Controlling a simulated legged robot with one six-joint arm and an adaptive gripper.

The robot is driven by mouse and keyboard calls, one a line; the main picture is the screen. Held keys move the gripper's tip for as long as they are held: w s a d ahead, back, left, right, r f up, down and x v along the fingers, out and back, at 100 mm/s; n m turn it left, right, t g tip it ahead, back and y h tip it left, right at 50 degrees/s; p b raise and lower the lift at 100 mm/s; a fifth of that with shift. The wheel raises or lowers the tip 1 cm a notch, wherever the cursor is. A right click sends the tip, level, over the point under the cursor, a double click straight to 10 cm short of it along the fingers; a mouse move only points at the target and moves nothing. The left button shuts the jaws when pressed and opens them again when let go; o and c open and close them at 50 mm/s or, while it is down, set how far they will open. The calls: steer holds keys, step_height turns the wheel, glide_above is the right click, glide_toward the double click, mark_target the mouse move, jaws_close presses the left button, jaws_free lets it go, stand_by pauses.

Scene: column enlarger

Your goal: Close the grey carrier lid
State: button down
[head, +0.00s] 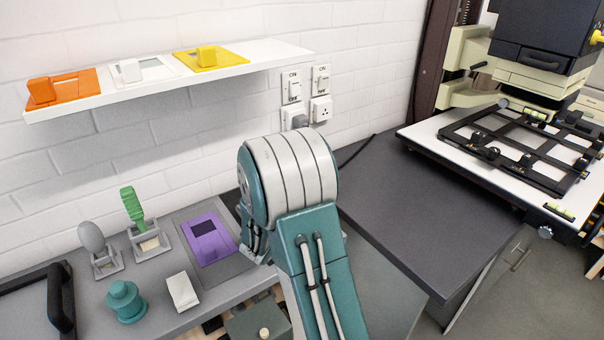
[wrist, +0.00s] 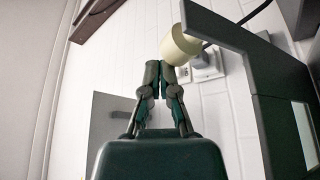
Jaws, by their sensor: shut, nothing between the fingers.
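In the wrist view a large dark grey panel (wrist: 262,75), which appears to be the grey carrier lid, stands steeply raised on the right, with a window-like opening near its lower right. A cream round knob (wrist: 180,45) sits at its upper left end. My gripper (wrist: 158,66) is shut and empty, its fingertips just below and left of the knob; I cannot tell whether they touch it. In the head view my teal and white arm hides my gripper and most of the place around it; the grey lid is not clearly seen there.
A purple carrier (head: 208,238) lies on a grey mat beside my arm. A green brush (head: 132,207), a teal pot (head: 125,301) and a white block (head: 182,291) stand left of it. The enlarger (head: 535,60) is at right. The dark worktop (head: 400,200) between is clear.

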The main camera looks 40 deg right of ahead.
steer(key=shift+s+f, duration=0.35)
steer(key=shift+f, duration=0.15)
